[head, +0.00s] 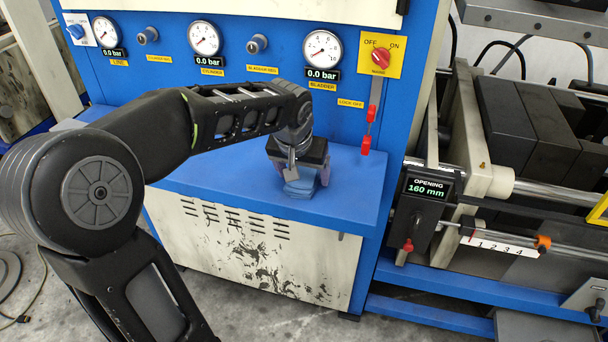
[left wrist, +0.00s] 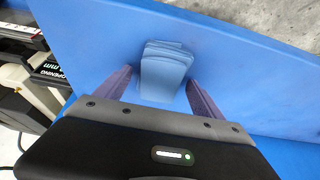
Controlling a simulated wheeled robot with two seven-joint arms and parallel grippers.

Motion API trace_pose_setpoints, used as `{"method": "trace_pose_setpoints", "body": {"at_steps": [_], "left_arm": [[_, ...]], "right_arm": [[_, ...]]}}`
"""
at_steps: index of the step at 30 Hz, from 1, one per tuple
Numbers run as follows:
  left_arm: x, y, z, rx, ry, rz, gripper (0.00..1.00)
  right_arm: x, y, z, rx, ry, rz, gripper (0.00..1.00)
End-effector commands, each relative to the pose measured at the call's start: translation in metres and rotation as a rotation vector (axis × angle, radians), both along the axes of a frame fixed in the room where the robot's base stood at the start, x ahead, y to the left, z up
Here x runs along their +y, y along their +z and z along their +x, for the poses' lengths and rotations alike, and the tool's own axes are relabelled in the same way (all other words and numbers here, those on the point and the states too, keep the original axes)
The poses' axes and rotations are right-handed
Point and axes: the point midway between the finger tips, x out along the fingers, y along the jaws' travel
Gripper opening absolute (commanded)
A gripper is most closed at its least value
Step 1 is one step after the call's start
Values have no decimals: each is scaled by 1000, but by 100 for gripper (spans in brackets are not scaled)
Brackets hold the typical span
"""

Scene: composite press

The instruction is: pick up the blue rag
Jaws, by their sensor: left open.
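The blue rag (head: 300,186) lies folded on the blue shelf (head: 232,183) of the press panel. My left gripper (head: 305,181) is directly over it, pointing down, and hides part of it in the head view. In the left wrist view the rag (left wrist: 163,68) is a lighter blue, layered block between the two purple fingers of the left gripper (left wrist: 164,88). The fingers are open, one on each side of the rag, with a visible gap to each side. Whether the fingertips reach the shelf surface is hard to tell. My right gripper is not in view.
Behind the shelf stands a blue panel with gauges (head: 322,47) and a yellow main switch (head: 380,56). Red-tipped lever parts (head: 366,144) hang near the shelf's right end. The press (head: 530,120) is to the right. The shelf left of the rag is mostly clear.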

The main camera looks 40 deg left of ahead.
Motion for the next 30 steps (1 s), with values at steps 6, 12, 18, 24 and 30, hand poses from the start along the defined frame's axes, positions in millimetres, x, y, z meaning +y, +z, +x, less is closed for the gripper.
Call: {"method": "trace_pose_setpoints", "body": {"at_steps": [6,12,18,24,30], "left_arm": [[0,-1,1,-1,0,0,78],[0,-1,1,-1,0,0,78],[0,-1,1,-1,0,0,78],[0,-1,1,-1,1,0,62],[0,-1,1,-1,1,0,45]], "right_arm": [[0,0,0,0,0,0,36],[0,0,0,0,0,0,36],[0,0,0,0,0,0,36],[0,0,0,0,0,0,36],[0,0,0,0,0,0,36]]}}
